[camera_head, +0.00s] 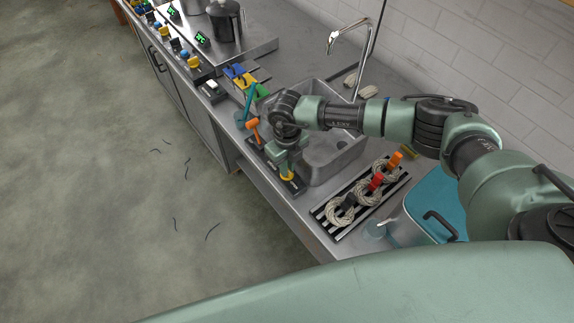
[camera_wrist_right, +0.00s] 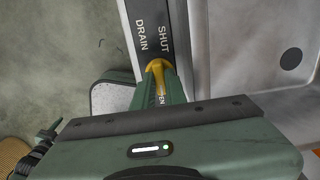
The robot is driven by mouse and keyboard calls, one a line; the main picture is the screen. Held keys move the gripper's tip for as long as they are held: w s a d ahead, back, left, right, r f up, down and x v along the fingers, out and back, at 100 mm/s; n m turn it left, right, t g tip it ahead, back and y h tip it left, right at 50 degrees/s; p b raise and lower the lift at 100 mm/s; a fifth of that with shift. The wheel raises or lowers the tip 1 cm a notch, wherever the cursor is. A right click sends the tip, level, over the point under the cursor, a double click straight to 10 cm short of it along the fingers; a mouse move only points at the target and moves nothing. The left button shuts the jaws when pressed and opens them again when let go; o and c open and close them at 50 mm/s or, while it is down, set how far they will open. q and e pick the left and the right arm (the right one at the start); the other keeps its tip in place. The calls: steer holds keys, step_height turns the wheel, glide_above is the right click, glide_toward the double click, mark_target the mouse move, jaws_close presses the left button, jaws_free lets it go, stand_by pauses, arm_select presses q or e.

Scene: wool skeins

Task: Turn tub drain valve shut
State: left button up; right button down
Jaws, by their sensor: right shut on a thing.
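The drain valve (camera_head: 287,176) has a yellow handle and sits on a dark labelled strip along the front edge of the sink tub (camera_head: 337,152). In the right wrist view the yellow handle (camera_wrist_right: 158,66) shows between the fingers, with the words DRAIN and SHUT printed beyond it. The letters "EN" show beside the fingers; the rest of that word is hidden. My right gripper (camera_head: 286,166) reaches down from above and is shut on the yellow handle. The fingers hide much of the handle, so its exact angle is hard to tell. My left gripper is out of view.
An orange-handled valve (camera_head: 253,126) stands just left of my gripper. A striped rack (camera_head: 333,231) with several wool skeins lies right of the tub, near a teal-lidded container (camera_head: 438,202). A tall faucet (camera_head: 352,45) rises behind the tub. My right arm spans over the tub.

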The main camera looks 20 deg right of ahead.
steer(key=shift+f+n+b, duration=0.15)
steer(key=shift+n+b, duration=0.45)
steer(key=shift+b, duration=0.25)
steer(key=n+b, duration=1.4)
steer(key=b, duration=0.2)
steer(key=shift+n+b, duration=1.4)
steer(key=shift+b, duration=0.2)
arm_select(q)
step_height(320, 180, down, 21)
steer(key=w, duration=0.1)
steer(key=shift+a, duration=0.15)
arm_select(e)
steer(key=c, duration=1.4)
jaws_free()
steer(key=shift+c, duration=0.2)
steer(key=shift+r, duration=0.2)
